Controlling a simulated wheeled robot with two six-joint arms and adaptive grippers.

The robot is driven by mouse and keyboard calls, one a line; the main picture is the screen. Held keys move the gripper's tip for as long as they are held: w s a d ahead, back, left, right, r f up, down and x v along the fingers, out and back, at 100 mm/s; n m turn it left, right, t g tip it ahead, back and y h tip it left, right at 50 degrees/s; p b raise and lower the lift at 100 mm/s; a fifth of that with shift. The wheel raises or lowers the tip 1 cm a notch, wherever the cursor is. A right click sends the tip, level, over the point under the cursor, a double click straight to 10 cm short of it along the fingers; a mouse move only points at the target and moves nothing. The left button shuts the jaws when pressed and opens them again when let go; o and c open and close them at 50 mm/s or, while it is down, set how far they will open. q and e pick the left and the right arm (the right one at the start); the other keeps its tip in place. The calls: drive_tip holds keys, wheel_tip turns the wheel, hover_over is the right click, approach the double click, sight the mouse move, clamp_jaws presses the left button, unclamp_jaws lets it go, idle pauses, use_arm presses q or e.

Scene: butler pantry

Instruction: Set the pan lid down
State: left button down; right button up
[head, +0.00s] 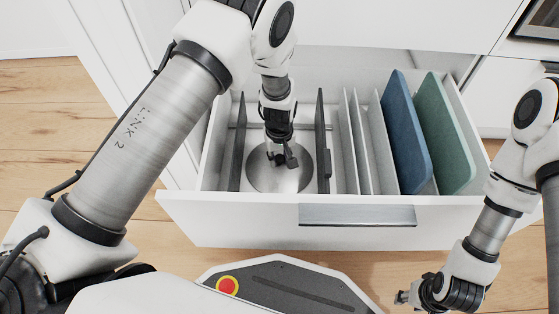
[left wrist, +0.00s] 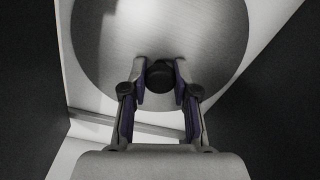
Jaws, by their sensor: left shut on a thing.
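The pan lid (head: 292,181) is a round, brushed-metal disc with a dark knob, lying level inside the open drawer (head: 250,208) between two dark dividers. My left gripper (head: 281,157) points down into the drawer and is shut on the lid's knob. In the left wrist view the lid (left wrist: 215,35) fills the top, and the black knob (left wrist: 160,76) sits between the fingertips of my left gripper (left wrist: 160,70). I cannot tell whether the lid touches the drawer floor. My right gripper (head: 403,297) is outside, in front of the drawer; its finger opening is unclear.
Dark dividers (head: 238,145) and (head: 321,140) stand close on both sides of the lid. Right of them are several thin pale dividers (head: 362,145), a blue board (head: 404,130) and a green board (head: 446,135), upright. The drawer front has a metal handle (head: 357,215).

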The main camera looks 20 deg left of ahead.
sight(280, 157)
use_arm(q)
drive_tip(key=shift+r, duration=0.15)
drive_tip(key=shift+f, duration=0.2)
drive_tip(key=c, duration=0.9)
unclamp_jaws()
wheel_tip(280, 157, up, 12)
drive_tip(key=p, duration=0.7)
drive_tip(key=shift+r, duration=0.25)
